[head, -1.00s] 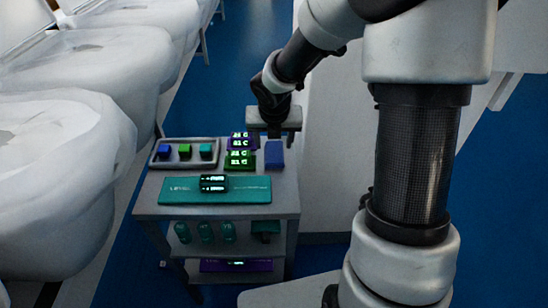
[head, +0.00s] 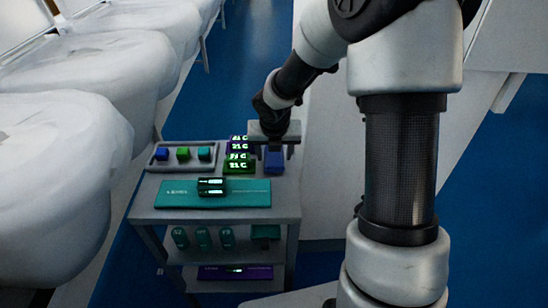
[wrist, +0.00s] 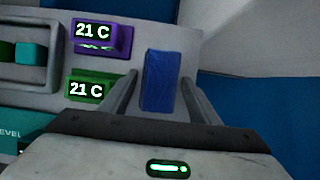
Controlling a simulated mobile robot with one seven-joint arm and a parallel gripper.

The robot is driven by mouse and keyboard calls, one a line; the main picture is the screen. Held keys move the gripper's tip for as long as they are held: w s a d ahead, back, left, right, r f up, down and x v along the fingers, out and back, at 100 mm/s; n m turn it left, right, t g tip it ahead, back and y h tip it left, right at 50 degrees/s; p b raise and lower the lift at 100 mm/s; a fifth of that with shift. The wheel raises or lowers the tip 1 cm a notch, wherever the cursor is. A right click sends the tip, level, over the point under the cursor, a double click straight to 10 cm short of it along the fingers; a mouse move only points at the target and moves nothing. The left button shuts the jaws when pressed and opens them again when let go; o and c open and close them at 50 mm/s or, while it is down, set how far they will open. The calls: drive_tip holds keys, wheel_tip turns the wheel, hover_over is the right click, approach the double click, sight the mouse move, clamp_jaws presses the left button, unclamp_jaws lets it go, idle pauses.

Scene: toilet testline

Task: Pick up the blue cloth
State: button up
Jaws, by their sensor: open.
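The blue cloth (head: 274,160) is a folded block at the right end of the cart's top. It also shows in the wrist view (wrist: 160,80), upright between the two fingers. My gripper (head: 273,150) is open over the cloth in the head view. In the wrist view my gripper (wrist: 157,92) has one finger on each side of the cloth, with a gap visible at the right. Whether the left finger touches the cloth is hard to tell.
Purple (wrist: 100,35) and green (wrist: 88,88) display blocks reading 21 C stand close to the left of the cloth. A tray (head: 182,165) of small cubes and a teal mat (head: 230,193) lie further left on the cart (head: 290,205). A white wall is at the right.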

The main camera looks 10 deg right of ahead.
sight(274, 156)
drive_tip(key=shift+f, duration=0.15)
drive_tip(key=shift+c, duration=0.4)
drive_tip(key=c, duration=0.7)
wheel_tip(274, 156, up, 11)
drive_tip(key=p, duration=0.5)
drive_tip(key=shift+f, duration=0.2)
drive_tip(key=o, duration=0.4)
drive_tip(key=c, duration=0.3)
drive_tip(key=shift+c, duration=0.2)
